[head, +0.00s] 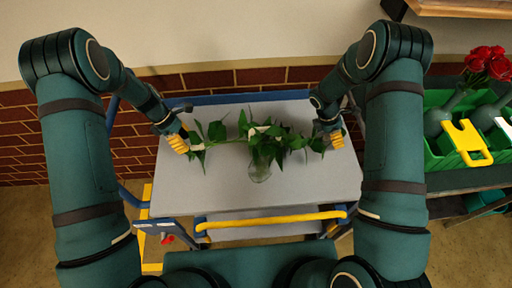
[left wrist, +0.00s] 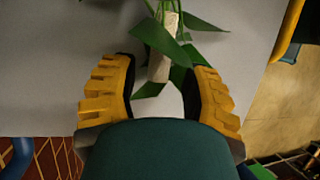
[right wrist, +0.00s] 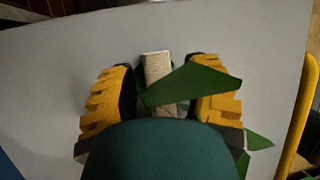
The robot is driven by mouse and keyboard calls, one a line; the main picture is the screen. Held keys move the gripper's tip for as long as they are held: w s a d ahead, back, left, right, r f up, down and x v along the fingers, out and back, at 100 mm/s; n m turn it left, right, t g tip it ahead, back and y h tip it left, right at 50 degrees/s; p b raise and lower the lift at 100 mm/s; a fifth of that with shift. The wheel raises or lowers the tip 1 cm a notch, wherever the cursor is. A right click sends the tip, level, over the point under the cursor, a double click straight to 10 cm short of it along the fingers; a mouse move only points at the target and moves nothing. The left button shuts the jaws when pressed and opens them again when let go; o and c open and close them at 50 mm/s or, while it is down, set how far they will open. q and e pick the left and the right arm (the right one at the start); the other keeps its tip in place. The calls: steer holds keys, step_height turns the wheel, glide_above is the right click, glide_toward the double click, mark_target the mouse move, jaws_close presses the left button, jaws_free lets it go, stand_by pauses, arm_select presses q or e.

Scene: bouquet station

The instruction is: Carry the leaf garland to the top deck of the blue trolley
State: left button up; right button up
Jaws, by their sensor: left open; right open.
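The leaf garland (head: 218,131), a strand of green leaves with pale wrapped ends, stretches across the grey top deck (head: 220,195) of the blue trolley. My left gripper (head: 182,142) is open at its left end. In the left wrist view, the pale end (left wrist: 162,62) lies between the spread yellow fingers. My right gripper (head: 334,138) is open at its right end. In the right wrist view, that pale end (right wrist: 156,68) lies between the fingers, partly covered by a leaf. I cannot tell whether the garland's whole length touches the deck.
The trolley's yellow handle (head: 270,218) runs along the near side. A green crate (head: 440,160) with vases and red roses (head: 485,62) stands at right. The deck's front is clear.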

steer(key=shift+r, duration=0.15)
arm_select(q)
steer(key=v, duration=0.8)
steer(key=shift+r, duration=0.3)
arm_select(e)
steer(key=v, duration=1.2)
arm_select(q)
steer(key=shift+a, duration=0.1)
